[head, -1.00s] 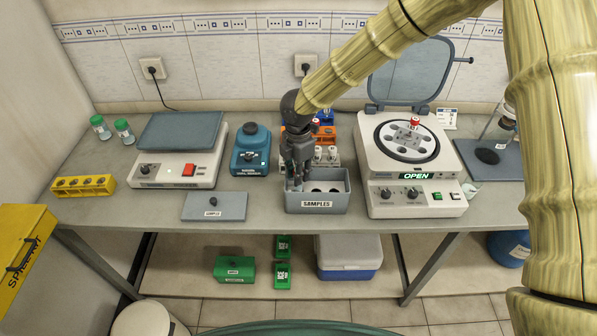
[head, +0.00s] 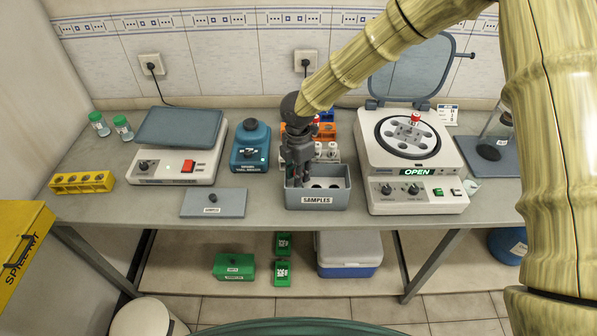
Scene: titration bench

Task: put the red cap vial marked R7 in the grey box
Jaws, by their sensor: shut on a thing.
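The grey box (head: 348,200) labelled SAMPLES stands open at the front middle of the bench, with round holes in its insert. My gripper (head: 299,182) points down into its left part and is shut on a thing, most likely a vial. The held thing is too small and hidden by the fingers for me to read a mark or see its cap colour. A red-capped vial (head: 415,119) stands in the rotor of the open centrifuge; its mark is not readable.
The box's grey lid (head: 213,203) lies to its left. Behind the box are racks with white-capped vials (head: 331,150) and an orange rack (head: 328,129). The centrifuge (head: 417,200) stands close on the right, a blue mixer (head: 250,150) and a balance (head: 176,168) on the left.

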